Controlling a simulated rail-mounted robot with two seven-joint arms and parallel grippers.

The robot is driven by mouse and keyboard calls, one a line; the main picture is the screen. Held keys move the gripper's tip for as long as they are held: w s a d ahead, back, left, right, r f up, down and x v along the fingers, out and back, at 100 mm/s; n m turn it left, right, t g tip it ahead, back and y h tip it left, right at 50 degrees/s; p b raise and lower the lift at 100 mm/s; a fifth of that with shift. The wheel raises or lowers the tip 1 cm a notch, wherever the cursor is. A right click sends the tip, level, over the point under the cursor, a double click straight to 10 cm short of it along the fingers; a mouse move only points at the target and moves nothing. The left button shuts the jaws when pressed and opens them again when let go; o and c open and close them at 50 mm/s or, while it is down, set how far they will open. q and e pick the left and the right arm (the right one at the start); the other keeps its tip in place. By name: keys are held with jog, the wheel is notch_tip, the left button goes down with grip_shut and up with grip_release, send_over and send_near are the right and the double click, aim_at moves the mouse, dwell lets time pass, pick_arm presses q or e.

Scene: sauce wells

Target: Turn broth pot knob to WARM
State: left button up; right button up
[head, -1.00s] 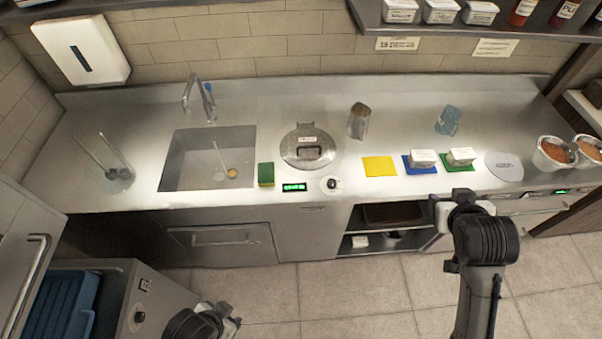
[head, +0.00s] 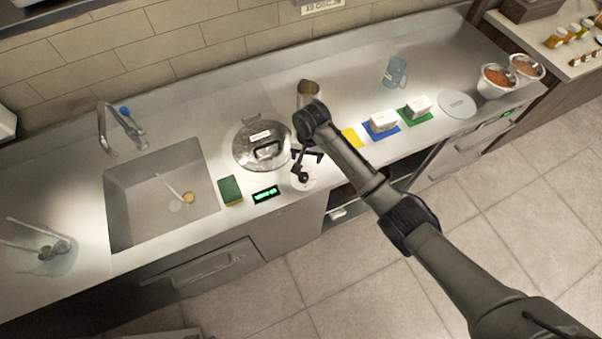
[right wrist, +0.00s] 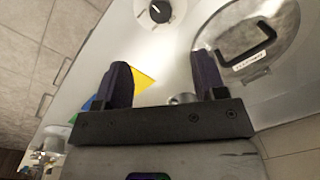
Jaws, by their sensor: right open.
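The broth pot (head: 262,145) is sunk in the counter under a round steel lid with a dark handle; the lid also shows in the right wrist view (right wrist: 285,22). The black knob (head: 303,178) sits on a pale round dial at the counter's front, right of the green-lit display (head: 265,194). In the right wrist view the knob (right wrist: 160,11) has a white pointer line; dial lettering is unreadable. My right gripper (head: 307,154) is open and empty, close to the knob. In the right wrist view the knob lies beyond its fingertips, apart from them. My left gripper is out of view.
A sponge (head: 231,190) and the sink (head: 160,195) lie left of the display. A steel jug (head: 308,90) stands behind the arm. Yellow (head: 351,138), blue and green mats lie to the right, the latter two with white tubs on them.

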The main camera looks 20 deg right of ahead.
aim_at(304, 176)
jog(key=f, duration=0.4)
jog(key=f+b, duration=0.1)
jog(key=f, duration=0.7)
jog(key=shift+w+a, duration=0.15)
jog(key=shift+a, duration=0.15)
jog(key=shift+f+b, duration=0.35)
jog(key=shift+f, duration=0.35)
jog(key=c, duration=0.9)
